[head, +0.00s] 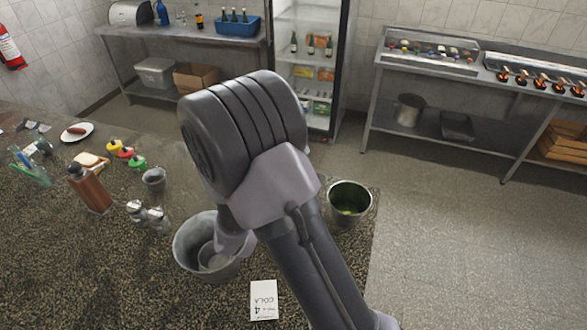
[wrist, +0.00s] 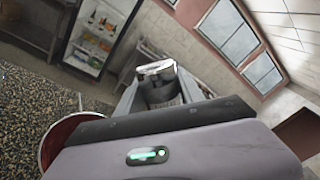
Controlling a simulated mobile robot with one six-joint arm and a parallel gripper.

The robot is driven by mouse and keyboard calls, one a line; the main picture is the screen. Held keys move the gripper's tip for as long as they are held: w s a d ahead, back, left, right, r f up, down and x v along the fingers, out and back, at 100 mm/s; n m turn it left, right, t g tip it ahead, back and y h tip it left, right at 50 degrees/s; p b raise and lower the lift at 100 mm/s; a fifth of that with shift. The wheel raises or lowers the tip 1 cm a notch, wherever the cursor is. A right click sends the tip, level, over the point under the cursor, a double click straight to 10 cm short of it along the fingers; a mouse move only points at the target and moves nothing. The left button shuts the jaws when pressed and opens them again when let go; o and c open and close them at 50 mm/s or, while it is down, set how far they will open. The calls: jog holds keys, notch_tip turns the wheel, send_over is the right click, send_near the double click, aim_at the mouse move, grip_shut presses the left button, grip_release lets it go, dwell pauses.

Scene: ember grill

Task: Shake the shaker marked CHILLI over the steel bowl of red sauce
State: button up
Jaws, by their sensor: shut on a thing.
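My gripper (wrist: 158,88) is shut on a shaker with a silver top (wrist: 155,68) and a dark lower part, seen between the two fingers in the wrist view. The writing on it cannot be read. A round bowl with a pale rim and red inside (wrist: 60,132) shows at the lower left of the wrist view, partly covered by my gripper body. This red bowl and my fingers are hidden behind my arm in the head view. Two steel shakers (head: 145,215) stand on the counter at left, their marks not legible.
A steel bucket (head: 185,262) stands just left of my arm. A steel pot with green contents (head: 350,200) stands to the right, close to the counter's edge. A white card (head: 264,300), a wooden mill (head: 90,190) and several coloured-top bottles (head: 126,153) are on the counter.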

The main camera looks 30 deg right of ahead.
jog(key=shift+f+m, duration=0.1)
jog(key=shift+m, duration=0.5)
jog(key=shift+r, duration=0.2)
jog(key=shift+f+m+b, duration=0.25)
jog(key=shift+m+b, duration=0.65)
jog(key=shift+b, duration=0.1)
jog(key=shift+f+m+b, duration=0.1)
jog(key=shift+m+b, duration=1.8)
jog(key=shift+m, duration=0.1)
jog(key=shift+r+m, duration=0.4)
jog(key=shift+m, duration=0.1)
jog(key=shift+r, duration=0.25)
jog(key=shift+m+b, duration=0.6)
jog(key=shift+b, duration=0.1)
jog(key=shift+r+m, duration=0.15)
jog(key=shift+m, duration=0.15)
jog(key=shift+r, duration=0.15)
